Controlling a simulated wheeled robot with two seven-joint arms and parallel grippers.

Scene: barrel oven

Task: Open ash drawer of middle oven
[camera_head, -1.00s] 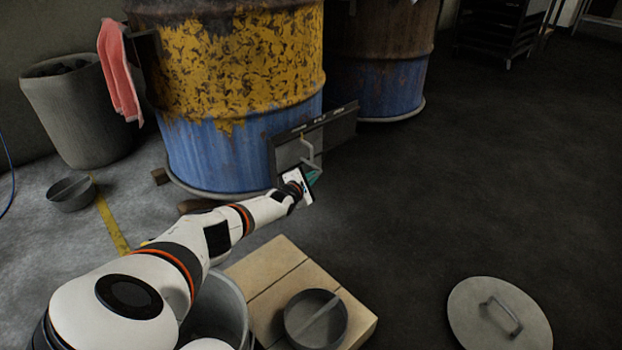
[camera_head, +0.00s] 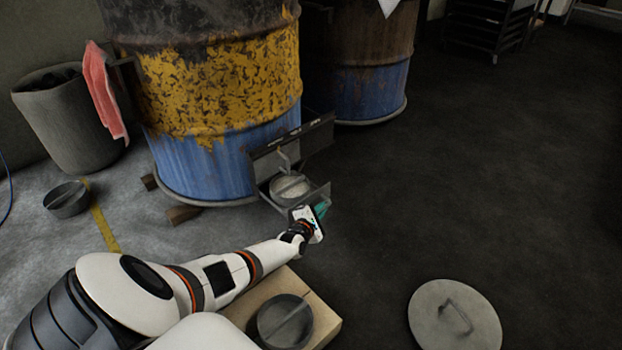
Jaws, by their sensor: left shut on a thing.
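The yellow-and-blue rusty barrel oven (camera_head: 205,165) stands at centre left. Its ash drawer (camera_head: 324,190) sticks out from the lower front, under the box-like metal opening with a handle. A round pan with pale grey contents (camera_head: 291,190) sits inside the drawer. My left gripper (camera_head: 320,209) is at the drawer's front end and is shut on it. The exact grip on the handle is hidden by the gripper. My right gripper is not in view.
Another blue barrel (camera_head: 368,92) stands behind to the right. A pan (camera_head: 285,322) lies on a wooden board (camera_head: 328,325) below my arm. A round lid (camera_head: 455,318) lies at lower right. A grey bin (camera_head: 70,125) with a red cloth (camera_head: 103,90) is at left.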

